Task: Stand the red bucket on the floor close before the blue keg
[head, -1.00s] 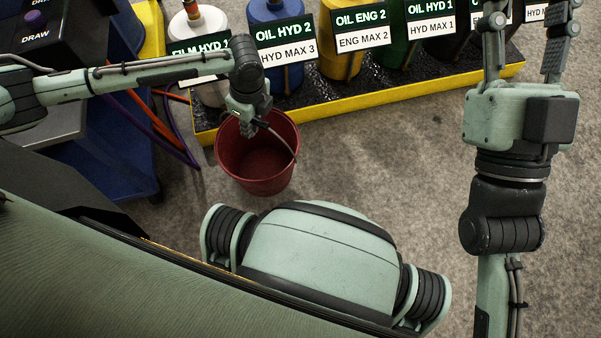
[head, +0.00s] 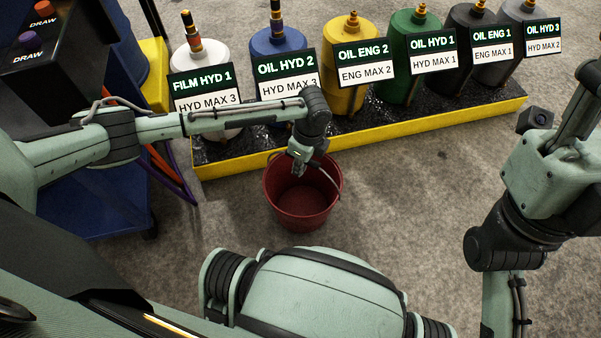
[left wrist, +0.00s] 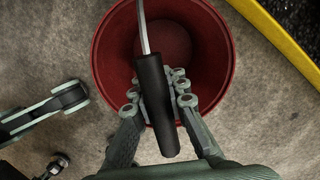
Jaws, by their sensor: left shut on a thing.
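The red bucket (head: 300,212) is upright at the front edge of the kegs' tray, a little right of straight before the blue keg (head: 272,43). I cannot tell whether its base touches the floor. My left gripper (head: 300,158) is above the bucket's rim, shut on its dark handle grip. In the left wrist view the fingers (left wrist: 158,100) close around the black grip (left wrist: 158,105), with the empty red bucket (left wrist: 103,60) below. The blue keg is labelled OIL HYD 2 and partly hidden by its sign and my left arm. My right gripper (head: 590,85) is cut off at the right edge.
The kegs stand in a yellow-edged tray (head: 420,124): a white keg (head: 200,58) left of the blue one, a yellow keg (head: 347,45) right. A blue cart (head: 110,205) with hoses stands left. Grey floor (head: 420,190) is clear right of the bucket.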

